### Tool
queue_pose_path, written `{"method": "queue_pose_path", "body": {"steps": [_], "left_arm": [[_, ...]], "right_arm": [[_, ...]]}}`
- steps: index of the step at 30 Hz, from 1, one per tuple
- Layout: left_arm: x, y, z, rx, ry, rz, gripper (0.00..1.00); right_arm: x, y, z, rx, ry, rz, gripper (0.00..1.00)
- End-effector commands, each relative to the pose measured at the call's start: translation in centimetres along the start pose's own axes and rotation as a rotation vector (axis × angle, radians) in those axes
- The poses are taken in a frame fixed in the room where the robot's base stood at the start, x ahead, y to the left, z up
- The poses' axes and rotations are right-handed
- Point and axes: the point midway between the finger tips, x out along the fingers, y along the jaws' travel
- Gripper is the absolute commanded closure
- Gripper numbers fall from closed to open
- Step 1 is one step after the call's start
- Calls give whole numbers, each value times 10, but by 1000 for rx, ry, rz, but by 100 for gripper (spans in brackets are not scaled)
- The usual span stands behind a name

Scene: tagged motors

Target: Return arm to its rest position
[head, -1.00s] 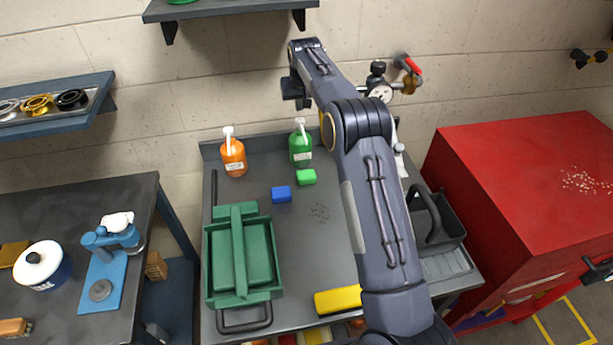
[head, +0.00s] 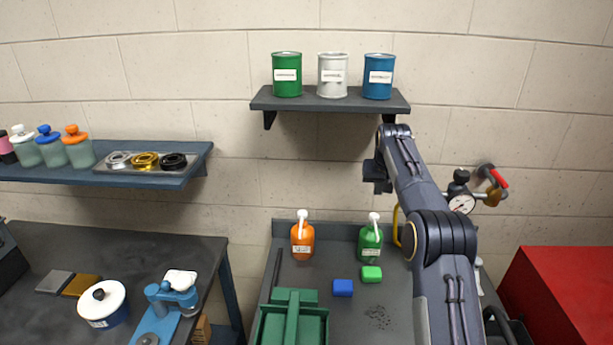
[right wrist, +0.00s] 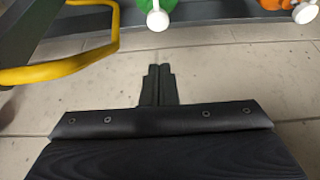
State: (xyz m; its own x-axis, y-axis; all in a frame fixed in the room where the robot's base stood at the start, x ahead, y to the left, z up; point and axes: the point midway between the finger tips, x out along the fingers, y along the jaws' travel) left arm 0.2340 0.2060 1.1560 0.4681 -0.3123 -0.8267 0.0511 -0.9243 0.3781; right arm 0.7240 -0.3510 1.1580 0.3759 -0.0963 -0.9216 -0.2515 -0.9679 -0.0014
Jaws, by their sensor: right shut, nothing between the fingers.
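My right arm rises from the lower right in the head view, and my right gripper (head: 377,178) is in front of the wall, below the right part of the wall shelf. In the right wrist view the gripper (right wrist: 158,85) is shut and empty, its dark fingers together against the pale wall. It is apart from the green pump bottle (head: 370,242), which stands on the workbench below it. The bottle's green body and white nozzle also show at the top of the right wrist view (right wrist: 157,15). My left gripper is not in view.
An orange bottle (head: 302,240), blue block (head: 343,288), green block (head: 372,274) and green toolbox (head: 290,325) are on the bench. Above is a wall shelf (head: 330,103) with three cans. A gauge (head: 461,203) and red-handled valve are right of my arm; a red cabinet (head: 570,290) stands far right.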

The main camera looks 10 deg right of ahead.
Motion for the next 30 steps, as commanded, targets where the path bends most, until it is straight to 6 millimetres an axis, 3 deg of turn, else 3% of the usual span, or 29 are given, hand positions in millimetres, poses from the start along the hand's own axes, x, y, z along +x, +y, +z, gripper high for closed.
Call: {"method": "queue_pose_path", "body": {"steps": [4, 7, 14, 22, 26, 30], "left_arm": [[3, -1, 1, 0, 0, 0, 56], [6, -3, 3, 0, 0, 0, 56], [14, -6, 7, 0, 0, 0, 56], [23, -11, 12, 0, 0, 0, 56], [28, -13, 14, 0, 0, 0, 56], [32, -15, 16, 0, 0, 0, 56]], "right_arm": [[-20, 13, 8, 25, -1, -27, 100], [-46, 27, 25, 54, -6, -69, 100], [-113, 44, 99, 98, -12, -198, 100], [-170, 34, 224, 87, -2, -331, 100], [-182, 21, 295, 63, 7, -379, 100], [-182, 6, 374, 32, 19, -414, 100]]}}
